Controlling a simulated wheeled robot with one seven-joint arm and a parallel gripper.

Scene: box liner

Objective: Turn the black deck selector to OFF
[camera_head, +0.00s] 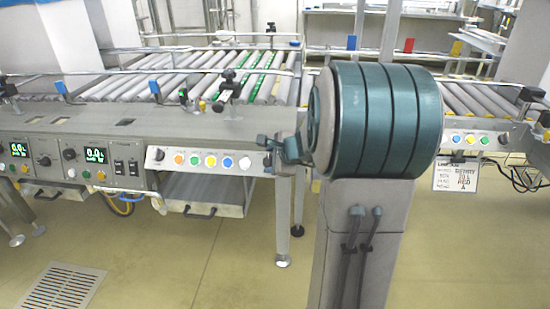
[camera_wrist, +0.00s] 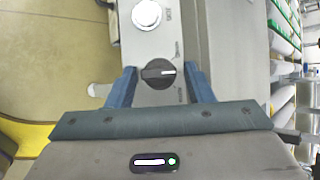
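The black deck selector (camera_wrist: 158,73) is a round knob with a pale pointer line, set on a grey panel in the wrist view. Its line points to the right of that picture. Small labels stand beside it, too small to read. My gripper (camera_wrist: 160,69) is open, with one blue finger on each side of the knob and visible gaps between fingers and knob. In the head view my gripper (camera_head: 268,152) is at the right end of the control panel (camera_head: 205,160), largely behind my arm, and hides most of the selector.
A white button (camera_wrist: 147,14) is beside the selector. The panel also has coloured buttons (camera_head: 210,160) and another black knob (camera_head: 158,154). Further left are green displays (camera_head: 96,155) and more knobs. A roller conveyor (camera_head: 190,75) lies behind. The floor in front is clear around the grate (camera_head: 62,287).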

